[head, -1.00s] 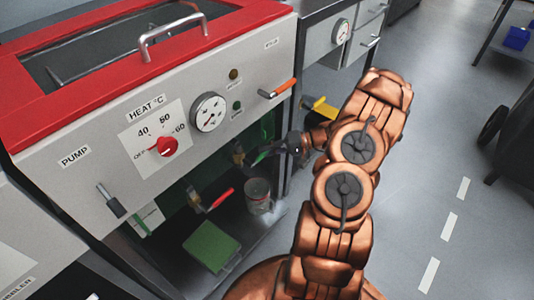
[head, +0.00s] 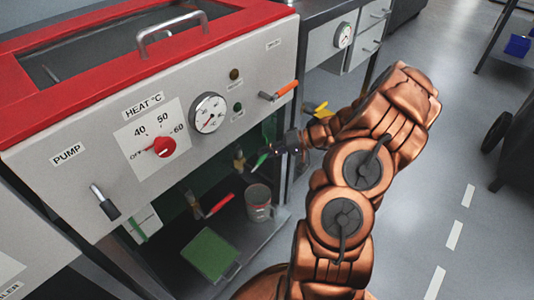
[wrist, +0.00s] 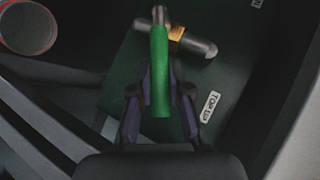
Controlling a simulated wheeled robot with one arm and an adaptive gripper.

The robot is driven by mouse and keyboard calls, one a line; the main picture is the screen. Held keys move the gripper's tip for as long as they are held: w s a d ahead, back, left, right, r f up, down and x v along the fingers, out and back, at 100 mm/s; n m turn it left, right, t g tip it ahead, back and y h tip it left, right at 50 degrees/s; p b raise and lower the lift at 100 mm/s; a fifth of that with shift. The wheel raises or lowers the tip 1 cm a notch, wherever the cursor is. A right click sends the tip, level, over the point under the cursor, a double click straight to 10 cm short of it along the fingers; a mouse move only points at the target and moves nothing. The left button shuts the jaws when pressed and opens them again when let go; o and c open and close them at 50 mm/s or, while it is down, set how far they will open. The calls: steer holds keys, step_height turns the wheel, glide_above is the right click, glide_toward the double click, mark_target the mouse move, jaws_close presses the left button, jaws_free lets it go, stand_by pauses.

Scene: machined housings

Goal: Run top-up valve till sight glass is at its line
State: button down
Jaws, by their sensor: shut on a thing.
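The top-up valve has a green lever handle (wrist: 160,75) and a brass-and-steel body (wrist: 188,42) beside a "TOP UP" label (wrist: 209,106). The handle also shows in the head view (head: 261,162), low inside the open bay under the panel. My gripper (wrist: 160,88) is shut on the green handle, one finger on each side; in the head view it reaches in from the right (head: 274,150). I cannot make out the sight glass or its line in either view.
A red-handled valve (head: 219,204), a grey can (head: 258,203) and a green block (head: 210,254) are low in the bay. The panel above carries a red heat knob (head: 164,147), a gauge (head: 208,113) and an orange lever (head: 285,89). Open floor lies right.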

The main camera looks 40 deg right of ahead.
steer(key=shift+d, duration=0.1)
steer(key=c, duration=1.1)
jaws_free()
steer(key=v, duration=1.2)
